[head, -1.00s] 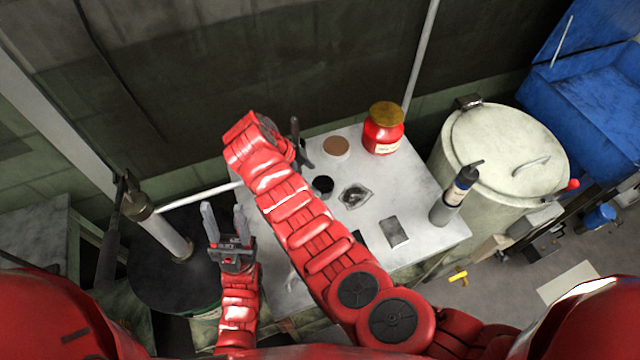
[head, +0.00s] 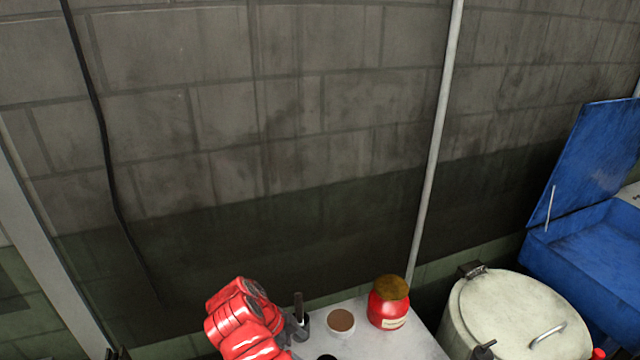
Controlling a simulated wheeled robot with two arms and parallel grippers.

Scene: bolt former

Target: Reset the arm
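A red jar with a brown-gold lid (head: 389,302) stands on the table. A large pale lidded drum (head: 515,315) and an open blue bin (head: 585,235) are at the right. A block wall (head: 250,130) with a vertical pipe (head: 434,140) stands behind.

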